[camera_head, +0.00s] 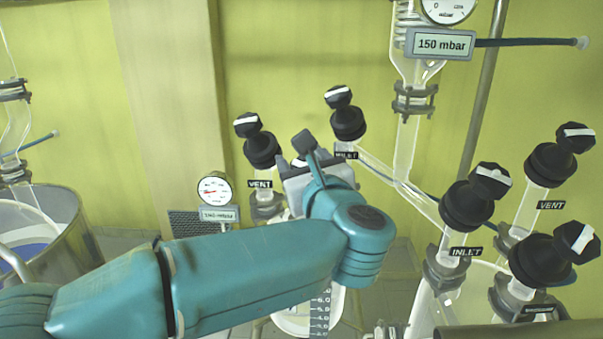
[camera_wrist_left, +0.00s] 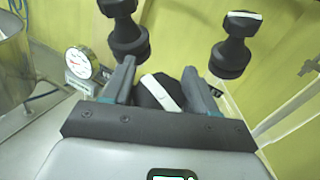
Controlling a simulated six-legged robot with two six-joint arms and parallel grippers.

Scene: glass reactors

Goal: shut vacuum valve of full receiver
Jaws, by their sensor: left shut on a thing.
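My left gripper (camera_head: 302,158) reaches over the left receiver (camera_head: 320,300) in the head view; my own wrist hides much of it. In the left wrist view its fingers (camera_wrist_left: 158,78) stand on either side of a black valve knob with a white bar (camera_wrist_left: 162,92) and are shut on it. The bar lies diagonally there. This valve's label is hidden. The same receiver's VENT valve (camera_head: 260,147) and INLET valve (camera_head: 347,121) stand beside and behind the gripper. The receiver's fill level is mostly hidden by my arm. My right gripper is not in view.
The right receiver (camera_head: 425,305) carries an INLET valve (camera_head: 468,203), a VENT valve (camera_head: 551,163) and a third valve (camera_head: 540,262). A display (camera_head: 441,44) reads 150 mbar. A round gauge (camera_head: 214,189) stands left of the gripper. A metal vessel (camera_head: 75,225) is far left.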

